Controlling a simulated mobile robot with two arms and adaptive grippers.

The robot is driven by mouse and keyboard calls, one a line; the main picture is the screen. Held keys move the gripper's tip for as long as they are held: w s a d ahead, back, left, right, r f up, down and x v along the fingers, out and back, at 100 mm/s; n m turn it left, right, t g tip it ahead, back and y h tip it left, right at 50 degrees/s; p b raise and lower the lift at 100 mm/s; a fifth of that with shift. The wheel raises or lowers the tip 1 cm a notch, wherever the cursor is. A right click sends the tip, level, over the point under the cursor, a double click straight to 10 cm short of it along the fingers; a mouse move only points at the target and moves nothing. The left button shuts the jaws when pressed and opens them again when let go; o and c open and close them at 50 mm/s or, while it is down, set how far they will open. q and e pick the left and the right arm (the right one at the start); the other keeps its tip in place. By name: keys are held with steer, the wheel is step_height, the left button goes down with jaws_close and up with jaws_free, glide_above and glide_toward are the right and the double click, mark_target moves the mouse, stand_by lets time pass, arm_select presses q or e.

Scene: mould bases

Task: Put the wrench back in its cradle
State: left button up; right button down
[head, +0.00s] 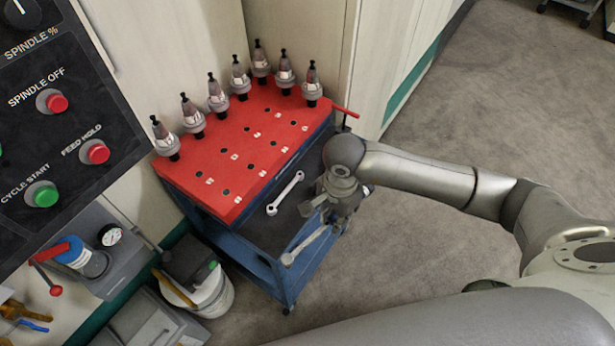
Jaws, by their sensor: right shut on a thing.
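My right gripper (325,207) comes in from the right over the dark lower shelf of the blue cart and is shut on a grey wrench (307,243). The wrench slants down to the left, its rounded end towards the cart's front edge. A pale, wrench-shaped piece (286,193) lies on the dark shelf (268,222), up and left of the gripper. I cannot tell whether this is a cradle, an outline or a second wrench. My left gripper is not in view.
A red tool rack (220,165) on the blue cart carries several grey tool holders along its back. A control panel (50,120) with buttons stands at left. A white bucket (205,295) sits left of the cart. Open floor (440,130) lies to the right.

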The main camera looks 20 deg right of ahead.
steer(key=w+a+m+p, duration=0.15)
steer(key=w+m, duration=0.45)
steer(key=m, duration=1.1)
steer(key=w+a+m+p, duration=0.15)
steer(key=w+m, duration=0.45)
steer(key=m, duration=1)
steer(key=shift+m, duration=0.3)
step_height(320, 180, down, 5)
steer(key=b, duration=0.4)
steer(key=shift+f, duration=0.15)
steer(key=shift+f+b, duration=0.4)
steer(key=shift+f, duration=0.1)
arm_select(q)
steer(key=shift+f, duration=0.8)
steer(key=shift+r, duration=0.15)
arm_select(e)
steer(key=shift+f, duration=0.1)
